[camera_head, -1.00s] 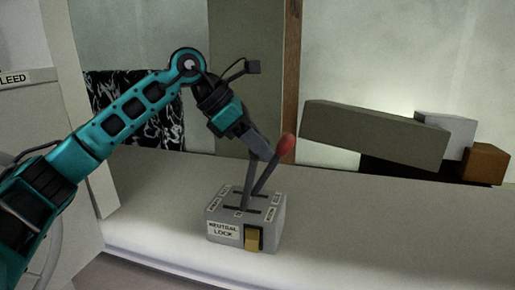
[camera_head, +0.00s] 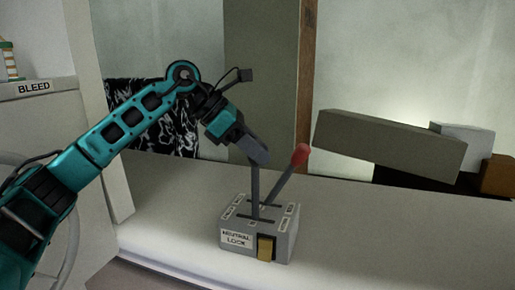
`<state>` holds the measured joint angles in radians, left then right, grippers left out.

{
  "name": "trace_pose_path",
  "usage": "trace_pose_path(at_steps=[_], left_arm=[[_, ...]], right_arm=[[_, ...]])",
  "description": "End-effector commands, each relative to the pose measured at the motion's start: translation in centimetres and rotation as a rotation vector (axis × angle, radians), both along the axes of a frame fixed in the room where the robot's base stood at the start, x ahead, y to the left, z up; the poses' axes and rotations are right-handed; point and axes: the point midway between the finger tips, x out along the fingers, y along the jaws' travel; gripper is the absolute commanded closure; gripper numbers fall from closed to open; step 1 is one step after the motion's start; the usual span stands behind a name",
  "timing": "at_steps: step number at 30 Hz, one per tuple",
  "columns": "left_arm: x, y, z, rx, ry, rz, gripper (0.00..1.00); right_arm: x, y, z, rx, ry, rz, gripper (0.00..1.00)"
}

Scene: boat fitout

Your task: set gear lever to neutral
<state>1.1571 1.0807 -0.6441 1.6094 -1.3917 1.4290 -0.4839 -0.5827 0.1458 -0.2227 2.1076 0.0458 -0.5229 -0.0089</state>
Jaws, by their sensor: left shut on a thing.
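A grey control box (camera_head: 284,247) labelled NEUTRAL LOCK stands on the pale counter, with a brass-coloured tab (camera_head: 265,248) on its front. Two levers rise from slots in its top. The nearer grey lever (camera_head: 255,190) stands almost upright, its top hidden in my left gripper (camera_head: 257,158). The left gripper is shut on this lever from above. The other lever leans right and ends in a red knob (camera_head: 300,155), apart from the gripper. The small labels by the slots are too small to read. My right gripper is not in view.
A long grey-brown block (camera_head: 390,145) lies behind to the right, near a white box (camera_head: 464,142) and a brown box (camera_head: 498,176). A white cabinet marked BLEED (camera_head: 35,88) stands at the left. The pale counter (camera_head: 400,230) right of the control box is clear.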

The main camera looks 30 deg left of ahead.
Motion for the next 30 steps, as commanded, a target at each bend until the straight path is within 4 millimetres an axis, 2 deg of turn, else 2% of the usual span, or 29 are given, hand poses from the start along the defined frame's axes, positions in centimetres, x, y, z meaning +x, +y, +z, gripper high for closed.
trace_pose_path(at_steps=[1,2,8,19,22,26,30], left_arm=[[0.1,0.4,0.1,0.005,-0.003,0.009,1.0],[0.1,0.4,0.1,0.005,-0.004,0.009,0.64],[0.0,0.2,0.1,0.003,-0.003,0.006,0.45],[0.0,0.1,0.1,0.002,-0.001,0.002,0.44],[0.0,0.1,0.6,0.001,-0.003,0.002,0.44],[0.0,0.0,2.6,0.001,-0.005,0.001,0.44],[0.1,0.0,6.0,0.0,-0.007,0.003,0.44]], right_arm=[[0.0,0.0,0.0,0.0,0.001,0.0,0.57],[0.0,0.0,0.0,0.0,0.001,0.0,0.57],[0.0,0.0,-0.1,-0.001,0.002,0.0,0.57],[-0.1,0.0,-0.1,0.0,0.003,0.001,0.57],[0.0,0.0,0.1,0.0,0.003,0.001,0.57],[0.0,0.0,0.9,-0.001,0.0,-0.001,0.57],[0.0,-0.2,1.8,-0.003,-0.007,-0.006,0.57]])
